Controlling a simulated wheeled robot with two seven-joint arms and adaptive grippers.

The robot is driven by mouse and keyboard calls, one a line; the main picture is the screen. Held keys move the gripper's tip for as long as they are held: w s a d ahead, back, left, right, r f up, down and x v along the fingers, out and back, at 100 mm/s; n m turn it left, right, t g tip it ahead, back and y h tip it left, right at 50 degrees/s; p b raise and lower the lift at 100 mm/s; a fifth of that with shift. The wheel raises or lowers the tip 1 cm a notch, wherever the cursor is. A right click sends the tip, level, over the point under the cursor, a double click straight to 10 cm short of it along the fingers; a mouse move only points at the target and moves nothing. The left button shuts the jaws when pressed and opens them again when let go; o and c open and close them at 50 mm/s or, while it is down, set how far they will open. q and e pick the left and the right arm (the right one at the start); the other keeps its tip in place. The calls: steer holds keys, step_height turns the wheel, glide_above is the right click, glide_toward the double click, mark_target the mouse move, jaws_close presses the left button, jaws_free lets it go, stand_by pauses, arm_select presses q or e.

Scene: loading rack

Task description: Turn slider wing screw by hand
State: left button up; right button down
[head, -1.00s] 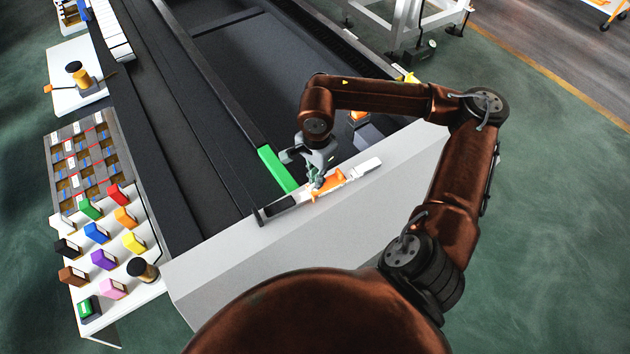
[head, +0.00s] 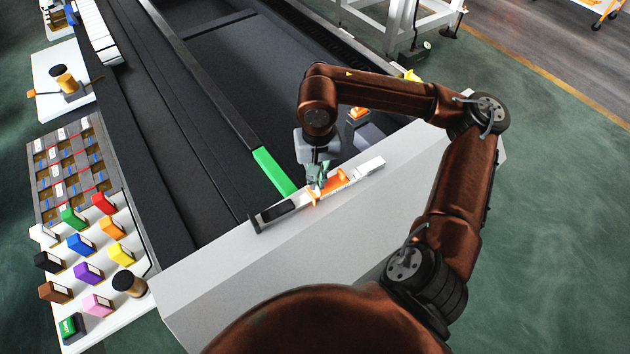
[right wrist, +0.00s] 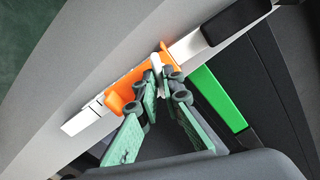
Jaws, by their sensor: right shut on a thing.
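The orange slider (head: 328,189) sits on a pale ruler-like bar (head: 357,173) that lies along the grey panel's upper edge. It also shows in the right wrist view (right wrist: 125,94). My right gripper (head: 316,184) is over the slider from above, its green fingers pointing down. In the right wrist view its fingertips (right wrist: 164,72) close around a small white wing screw (right wrist: 156,60) beside the slider's face. The fingers hide most of the screw, so its angle is unclear. My left gripper is in no view.
A green bar (head: 273,171) and a dark rail lie just left of the slider. A black block (head: 278,211) sits at the bar's near end. An orange-topped part (head: 358,113) stands behind my gripper. A table with coloured boxes (head: 87,272) is at the left.

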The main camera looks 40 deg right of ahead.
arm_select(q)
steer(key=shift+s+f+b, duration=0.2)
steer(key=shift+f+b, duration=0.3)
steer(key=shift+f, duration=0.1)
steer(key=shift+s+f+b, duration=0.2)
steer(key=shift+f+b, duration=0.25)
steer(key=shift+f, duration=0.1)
arm_select(e)
steer(key=shift+s+f+n, duration=0.1)
steer(key=shift+f+n, duration=0.05)
steer(key=shift+n, duration=0.85)
steer(key=shift+s+f+n, duration=0.1)
steer(key=shift+n, duration=0.9)
steer(key=c, duration=2.1)
jaws_free()
steer(key=shift+w+r, duration=0.1)
steer(key=shift+r, duration=0.05)
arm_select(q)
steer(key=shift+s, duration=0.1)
